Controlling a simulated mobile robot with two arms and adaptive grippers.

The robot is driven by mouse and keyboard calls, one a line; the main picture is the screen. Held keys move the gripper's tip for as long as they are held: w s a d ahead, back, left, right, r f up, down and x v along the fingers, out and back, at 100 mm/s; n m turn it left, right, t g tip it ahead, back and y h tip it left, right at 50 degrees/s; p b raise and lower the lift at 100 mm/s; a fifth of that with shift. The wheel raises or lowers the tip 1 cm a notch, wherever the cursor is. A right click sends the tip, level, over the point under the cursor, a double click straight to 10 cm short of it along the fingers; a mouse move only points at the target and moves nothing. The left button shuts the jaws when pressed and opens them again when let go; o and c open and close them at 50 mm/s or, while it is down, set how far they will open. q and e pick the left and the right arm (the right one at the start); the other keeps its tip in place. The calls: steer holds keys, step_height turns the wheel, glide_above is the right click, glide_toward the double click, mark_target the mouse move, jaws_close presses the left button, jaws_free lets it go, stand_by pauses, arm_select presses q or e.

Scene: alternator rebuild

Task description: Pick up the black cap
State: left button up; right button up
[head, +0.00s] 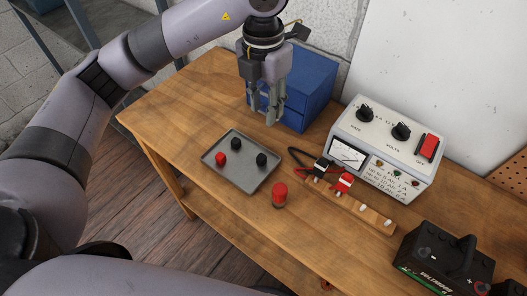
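Two black caps lie in a shallow grey tray (243,181) on the workbench: one black cap (236,144) towards the back and another black cap (262,159) towards the right. A red cap (221,159) sits at the tray's left side. My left gripper (269,118) hangs fingers down above the bench, behind and to the right of the tray in the picture, in front of the blue box. Its fingers look apart with nothing between them. It touches neither black cap. My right gripper is not in view.
A blue box (310,88) stands behind the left gripper. A white tester (385,150) with knobs stands right, with black and red clips (343,183) on a wooden strip before it. A red-topped cylinder (280,195) stands right of the tray. A black battery (445,262) is front right.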

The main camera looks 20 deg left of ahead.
arm_select(q)
steer(key=p, duration=0.3)
glide_above(262, 157)
steer(key=f, duration=1.1)
steer(key=shift+w+f, duration=0.25)
steer(key=shift+f, duration=0.15)
steer(key=f, duration=0.1)
steer(key=f+p, duration=0.1)
steer(key=f, duration=0.2)
steer(key=shift+s+a+f+p, duration=0.1)
steer(key=shift+s+p, duration=0.2)
steer(key=shift+p, duration=0.05)
steer(key=shift+f, duration=0.5)
steer(key=shift+c, duration=0.6)
steer(key=c, duration=0.4)
